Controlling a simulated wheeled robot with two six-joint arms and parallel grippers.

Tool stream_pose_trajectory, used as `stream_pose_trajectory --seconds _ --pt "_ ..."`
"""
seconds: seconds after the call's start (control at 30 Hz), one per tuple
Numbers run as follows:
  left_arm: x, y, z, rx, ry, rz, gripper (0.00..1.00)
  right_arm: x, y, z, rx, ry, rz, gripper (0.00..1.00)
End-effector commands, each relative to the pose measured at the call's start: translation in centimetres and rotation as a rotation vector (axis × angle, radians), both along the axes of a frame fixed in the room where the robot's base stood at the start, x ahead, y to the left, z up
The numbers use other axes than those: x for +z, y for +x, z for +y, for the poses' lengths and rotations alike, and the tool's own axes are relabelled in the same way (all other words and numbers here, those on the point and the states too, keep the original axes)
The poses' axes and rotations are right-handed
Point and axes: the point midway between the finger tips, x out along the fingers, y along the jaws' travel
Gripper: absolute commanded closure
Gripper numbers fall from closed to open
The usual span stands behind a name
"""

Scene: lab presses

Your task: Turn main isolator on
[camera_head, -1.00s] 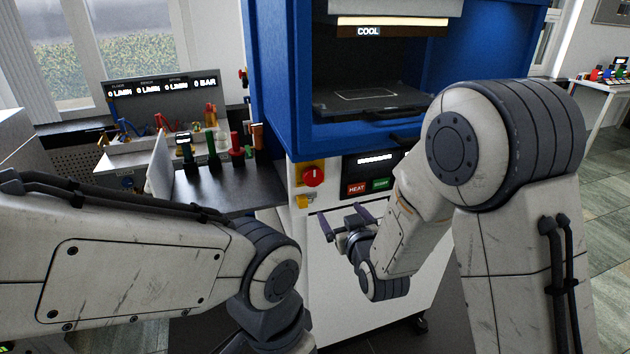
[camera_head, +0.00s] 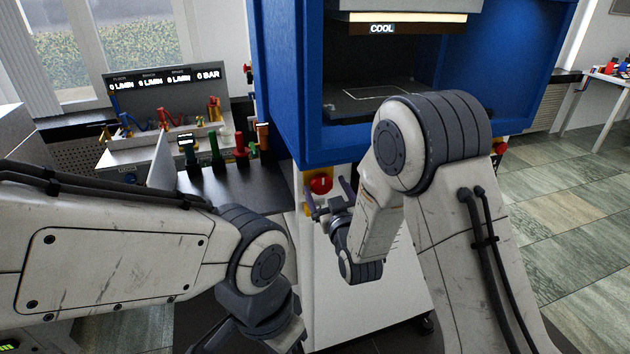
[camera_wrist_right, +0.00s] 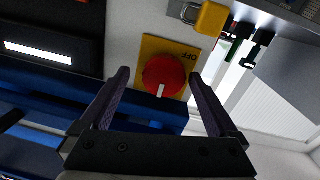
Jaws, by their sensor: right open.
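The main isolator is a red rotary knob (camera_head: 320,184) on a yellow plate, on the white front of the blue press. In the right wrist view the red knob (camera_wrist_right: 164,76) has a white mark, and the yellow plate (camera_wrist_right: 150,48) reads "OFF", seen upside down. My right gripper (camera_head: 327,198) is open just in front of the knob. In the right wrist view its two fingers (camera_wrist_right: 160,95) stand on either side of the knob; I cannot tell whether they touch it.
A yellow padlock-like block (camera_wrist_right: 212,19) sits beside the plate. The blue press (camera_head: 290,90) shows "COOL" above its open chamber. Tiled floor (camera_head: 560,210) is free at right.

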Motion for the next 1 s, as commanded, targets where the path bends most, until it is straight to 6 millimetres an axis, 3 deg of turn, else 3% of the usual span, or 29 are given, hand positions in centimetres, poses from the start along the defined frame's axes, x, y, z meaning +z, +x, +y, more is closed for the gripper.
stream_pose_trajectory --seconds 0.3,0.33,0.5,0.53,0.57,1.0 --pt "0.1 0.0 0.0 0.000 0.000 0.000 1.00 0.0 0.2 1.0 0.012 0.000 0.001 0.04" --pt "0.1 0.0 0.0 0.000 0.000 0.000 1.00 0.0 0.2 1.1 0.012 0.000 0.001 0.08" --pt "0.1 0.0 0.0 0.000 0.000 0.000 1.00 -0.1 0.2 1.1 0.013 0.000 0.001 0.73" --pt "0.1 0.0 0.0 0.000 0.000 0.000 1.00 -0.1 0.2 1.1 0.013 0.000 0.001 0.85" --pt "0.1 0.0 0.0 0.000 0.000 0.000 1.00 -0.1 0.1 1.1 0.013 0.000 0.001 0.89" --pt "-1.4 0.0 0.0 0.000 0.000 0.000 1.00 -0.3 0.1 0.8 0.011 0.106 0.037 0.89"
